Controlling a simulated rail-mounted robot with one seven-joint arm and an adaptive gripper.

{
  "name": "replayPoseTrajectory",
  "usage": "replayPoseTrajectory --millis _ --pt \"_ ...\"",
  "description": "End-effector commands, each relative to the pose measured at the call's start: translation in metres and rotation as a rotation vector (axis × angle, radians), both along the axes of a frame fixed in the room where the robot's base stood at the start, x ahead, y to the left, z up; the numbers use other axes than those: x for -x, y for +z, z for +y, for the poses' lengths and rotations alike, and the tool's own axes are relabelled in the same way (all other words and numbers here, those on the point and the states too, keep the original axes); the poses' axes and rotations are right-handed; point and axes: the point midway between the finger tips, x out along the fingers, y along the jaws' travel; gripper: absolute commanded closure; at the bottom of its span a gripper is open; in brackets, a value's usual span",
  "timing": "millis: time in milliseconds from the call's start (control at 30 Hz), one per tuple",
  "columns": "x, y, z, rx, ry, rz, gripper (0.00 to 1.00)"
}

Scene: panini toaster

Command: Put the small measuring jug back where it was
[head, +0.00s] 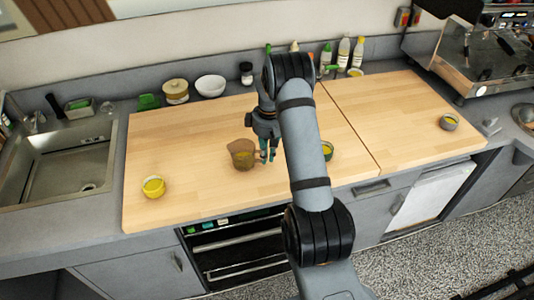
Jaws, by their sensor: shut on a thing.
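The small measuring jug (242,154) is brown and see-through. It is upright over the middle of the left wooden board (200,135); I cannot tell whether its base touches the board. My gripper (267,152) is at the jug's right side, pointing down, its fingers shut on the jug there. The fingers hide the part of the jug that they hold.
A yellow cup (153,187) stands at the front left of the board. A green cup (327,151), partly behind my arm, and a grey cup (449,122) stand to the right. A white bowl (210,86) and bottles (343,52) line the back. The sink (65,165) is left.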

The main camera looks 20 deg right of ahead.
Motion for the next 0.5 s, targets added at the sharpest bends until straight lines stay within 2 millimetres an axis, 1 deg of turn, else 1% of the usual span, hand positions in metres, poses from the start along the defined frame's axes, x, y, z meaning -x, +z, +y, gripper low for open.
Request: replayPoseTrajectory --millis 233,267,500 --pt "-0.0001 -0.0044 0.0 0.0 0.0 0.0 1.0" --pt "0.0 -0.0043 0.0 0.0 0.0 0.0 0.87" --pt "0.0 -0.0029 0.0001 0.0 0.001 0.0 0.73"
